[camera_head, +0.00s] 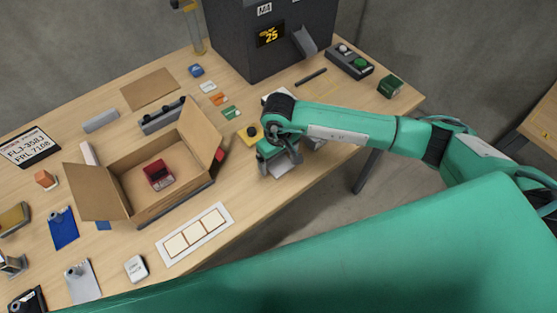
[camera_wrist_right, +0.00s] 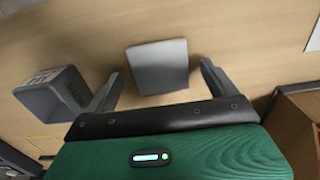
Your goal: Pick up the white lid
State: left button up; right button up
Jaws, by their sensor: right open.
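The white lid, a flat pale grey-white square plate (camera_wrist_right: 158,66), lies on the wooden table in the right wrist view. It also shows in the head view (camera_head: 285,168), partly hidden by my right gripper. My right gripper (camera_head: 279,158) is over the lid near the table's front edge. In the right wrist view the gripper (camera_wrist_right: 160,71) is open, one finger on each side of the lid with a gap to both. Whether the fingertips are level with the lid is hard to tell. My left gripper is not in view.
A grey open container (camera_wrist_right: 53,94) stands beside the left finger in the right wrist view. A dark machine (camera_head: 240,45) stands behind.

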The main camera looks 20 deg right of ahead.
jog(key=shift+f, duration=0.5)
jog(key=c, duration=1.1)
jog(key=shift+o, duration=0.2)
jog(key=shift+r, duration=0.1)
